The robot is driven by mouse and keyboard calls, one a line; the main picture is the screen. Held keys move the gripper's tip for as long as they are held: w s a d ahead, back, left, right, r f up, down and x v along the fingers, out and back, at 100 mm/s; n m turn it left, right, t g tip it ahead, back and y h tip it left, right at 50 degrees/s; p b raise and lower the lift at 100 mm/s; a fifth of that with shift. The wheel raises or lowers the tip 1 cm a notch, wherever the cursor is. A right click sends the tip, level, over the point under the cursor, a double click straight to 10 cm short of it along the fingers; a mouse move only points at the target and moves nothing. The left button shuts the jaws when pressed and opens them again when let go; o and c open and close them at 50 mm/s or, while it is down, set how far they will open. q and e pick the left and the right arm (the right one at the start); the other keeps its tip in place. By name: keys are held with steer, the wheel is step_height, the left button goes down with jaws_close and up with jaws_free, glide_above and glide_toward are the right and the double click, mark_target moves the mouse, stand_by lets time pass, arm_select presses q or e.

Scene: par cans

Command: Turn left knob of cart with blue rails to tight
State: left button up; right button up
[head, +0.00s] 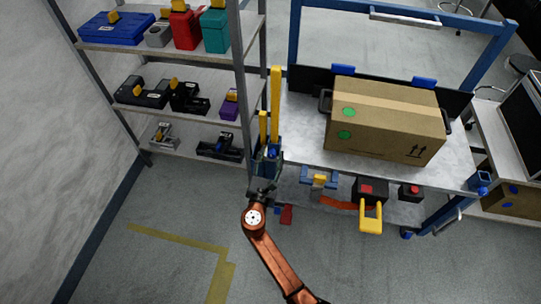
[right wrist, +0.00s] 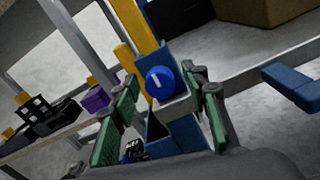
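The cart with blue rails (head: 300,120) stands at the right of the head view. Its left knob (right wrist: 160,79) is a round blue dial with a short white mark, on a grey bracket at the blue corner post. In the head view the left knob (head: 273,153) is small and partly crowded by my gripper. My right gripper (head: 266,165) is at that corner. In the right wrist view its green-padded fingers (right wrist: 168,88) are apart, one on each side of the knob, with gaps visible. My left gripper is out of view.
A cardboard box (head: 385,118) sits on the cart top. Yellow bars (head: 275,95) rise beside the left corner. A shelf rack (head: 180,50) with cases and tools stands close on the left. Another blue knob (head: 483,190) is at the cart's right corner. Floor in front is mostly clear.

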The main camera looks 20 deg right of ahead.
jaws_close()
stand_by(0.3)
